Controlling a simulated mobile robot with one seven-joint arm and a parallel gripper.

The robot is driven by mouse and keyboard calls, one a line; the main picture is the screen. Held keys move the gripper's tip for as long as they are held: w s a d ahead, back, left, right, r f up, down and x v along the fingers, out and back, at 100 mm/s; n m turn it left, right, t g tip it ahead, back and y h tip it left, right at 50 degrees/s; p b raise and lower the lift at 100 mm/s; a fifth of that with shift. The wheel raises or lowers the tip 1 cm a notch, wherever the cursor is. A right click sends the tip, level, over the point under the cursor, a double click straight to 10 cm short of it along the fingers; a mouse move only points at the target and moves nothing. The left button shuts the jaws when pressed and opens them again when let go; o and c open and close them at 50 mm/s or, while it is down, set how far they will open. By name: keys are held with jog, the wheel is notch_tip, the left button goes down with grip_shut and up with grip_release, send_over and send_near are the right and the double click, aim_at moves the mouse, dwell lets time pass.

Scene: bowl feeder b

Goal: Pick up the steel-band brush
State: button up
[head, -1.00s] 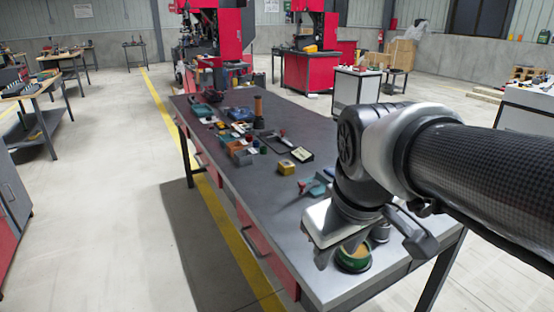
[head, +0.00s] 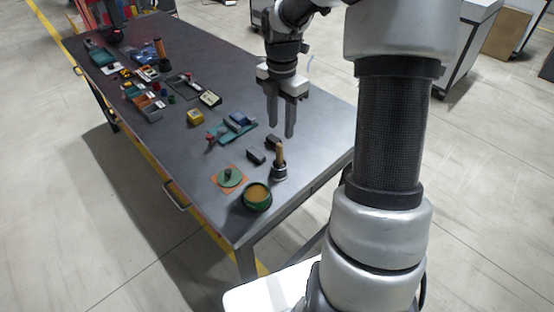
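My gripper (head: 281,127) points down above the table, beyond this item in the picture. Its two fingers are apart with nothing between them. A gap shows between the fingertips and the handle.
Two small black blocks (head: 256,156) lie left of the brush-like item. A green bowl (head: 257,196) and a green disc on an orange square (head: 229,177) are nearer. A teal tray (head: 233,129) and yellow block (head: 195,117) lie behind. Another brown upright piece (head: 160,49) stands farther back.

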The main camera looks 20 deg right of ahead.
aim_at(279, 152)
notch_tip(279, 152, down, 7)
jog(key=shift+r, duration=0.2)
jog(key=shift+w+f+b, duration=0.2)
jog(key=shift+f+b, duration=0.05)
jog(key=shift+f, duration=1.05)
jog(key=shift+w+f+b, duration=0.15)
jog(key=shift+f+b, duration=0.1)
jog(key=shift+f, duration=1.05)
grip_shut()
notch_tip(279, 152, up, 10)
jog(key=shift+r+p, duration=0.1)
jog(key=shift+p, duration=0.4)
